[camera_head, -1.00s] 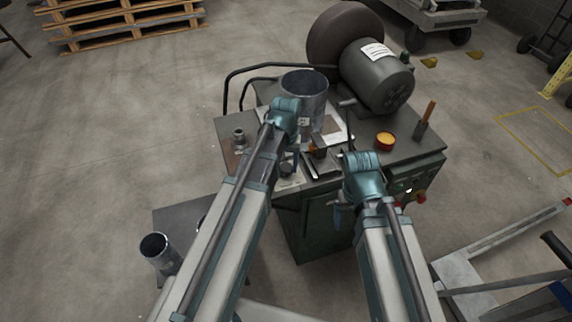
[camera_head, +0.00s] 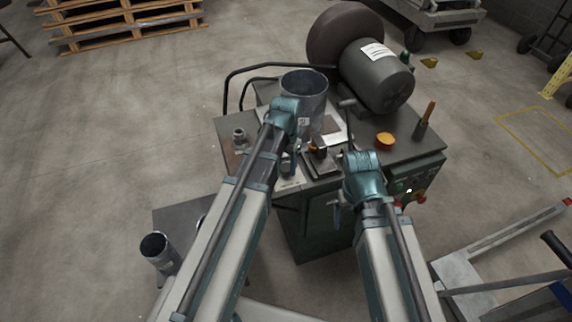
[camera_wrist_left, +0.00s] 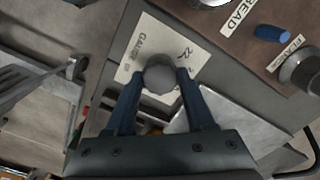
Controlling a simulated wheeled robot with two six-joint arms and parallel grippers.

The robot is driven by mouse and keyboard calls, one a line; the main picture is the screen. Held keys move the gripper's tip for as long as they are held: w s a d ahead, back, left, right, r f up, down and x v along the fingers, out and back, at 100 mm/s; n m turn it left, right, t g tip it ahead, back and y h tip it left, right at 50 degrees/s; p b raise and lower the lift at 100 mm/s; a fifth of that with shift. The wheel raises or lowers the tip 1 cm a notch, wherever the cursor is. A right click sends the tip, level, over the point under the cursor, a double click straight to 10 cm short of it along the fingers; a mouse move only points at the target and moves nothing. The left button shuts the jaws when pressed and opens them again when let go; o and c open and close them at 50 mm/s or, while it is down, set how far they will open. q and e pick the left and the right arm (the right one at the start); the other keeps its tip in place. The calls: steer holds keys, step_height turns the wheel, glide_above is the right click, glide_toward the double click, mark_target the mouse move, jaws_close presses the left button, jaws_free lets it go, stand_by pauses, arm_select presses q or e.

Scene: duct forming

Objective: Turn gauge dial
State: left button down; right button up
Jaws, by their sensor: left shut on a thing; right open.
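The gauge dial (camera_wrist_left: 160,76) is a round grey knob on a pale plate (camera_wrist_left: 140,48) marked "GAUGE" in the left wrist view. My left gripper (camera_wrist_left: 158,82) is shut on the dial, with one blue finger on each side of it. In the head view my left gripper (camera_head: 291,163) reaches down to the bench top, and its own wrist mostly hides the dial. My right gripper (camera_head: 338,213) is open and empty in front of the bench's front face, low and to the right of the left one.
A dark block (camera_head: 318,150) sits close right of my left gripper. A pipe piece (camera_head: 157,250) stands at lower left.

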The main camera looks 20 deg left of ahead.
mark_target(286, 167)
stand_by(0.3)
arm_select(q)
steer(key=shift+c, duration=1.4)
jaws_free()
steer(key=shift+r, duration=0.1)
step_height(286, 167, up, 14)
steer(key=p, duration=1.4)
steer(key=shift+f+b, duration=0.3)
steer(key=shift+f, duration=0.1)
step_height(286, 167, down, 13)
steer(key=b, duration=1.3)
